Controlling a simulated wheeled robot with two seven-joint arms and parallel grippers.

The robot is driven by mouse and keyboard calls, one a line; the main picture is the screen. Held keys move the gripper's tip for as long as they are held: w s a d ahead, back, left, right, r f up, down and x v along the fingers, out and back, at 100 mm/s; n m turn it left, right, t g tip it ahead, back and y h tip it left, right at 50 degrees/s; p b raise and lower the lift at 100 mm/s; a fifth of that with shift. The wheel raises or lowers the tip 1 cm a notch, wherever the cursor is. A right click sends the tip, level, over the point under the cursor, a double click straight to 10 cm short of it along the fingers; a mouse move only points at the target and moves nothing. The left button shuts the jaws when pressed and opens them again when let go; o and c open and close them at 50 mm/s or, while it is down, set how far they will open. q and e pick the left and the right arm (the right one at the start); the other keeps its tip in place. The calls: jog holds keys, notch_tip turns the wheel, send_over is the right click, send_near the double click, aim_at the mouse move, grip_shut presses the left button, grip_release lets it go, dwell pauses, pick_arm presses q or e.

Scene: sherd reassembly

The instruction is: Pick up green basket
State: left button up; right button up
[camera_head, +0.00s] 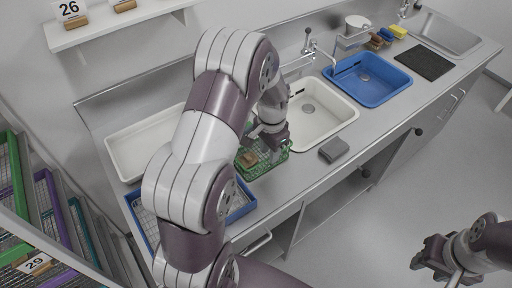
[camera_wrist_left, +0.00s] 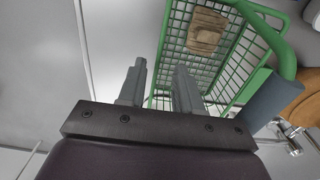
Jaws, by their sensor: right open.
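The green basket (camera_head: 262,160) is a wire-mesh basket with a green rim, standing on the grey counter in front of the white sink. A brown sherd (camera_head: 249,158) lies in it; the sherd also shows in the left wrist view (camera_wrist_left: 207,30). My left gripper (camera_head: 274,140) is over the basket, partly hidden by its own wrist. In the left wrist view my left gripper (camera_wrist_left: 160,85) has its fingers apart, with the basket's green edge (camera_wrist_left: 163,45) showing between and beyond them. Contact cannot be told. My right gripper (camera_head: 432,258) is open and empty over the floor, far from the basket.
A white sink basin (camera_head: 345,118) and a blue basin (camera_head: 368,82) lie behind and right of the basket. A grey block (camera_head: 334,149) sits on the counter to its right. A blue tray (camera_head: 240,206) and white tray (camera_head: 118,160) are left, partly behind my arm.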

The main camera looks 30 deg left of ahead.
pick_arm(q)
jog(key=f, duration=0.3)
jog(key=shift+w+d+f, duration=0.15)
jog(key=shift+w+f, duration=0.1)
jog(key=shift+f, duration=0.1)
jog(key=shift+s, duration=0.15)
jog(key=c, duration=0.4)
grip_shut()
jog(key=shift+r, duration=0.1)
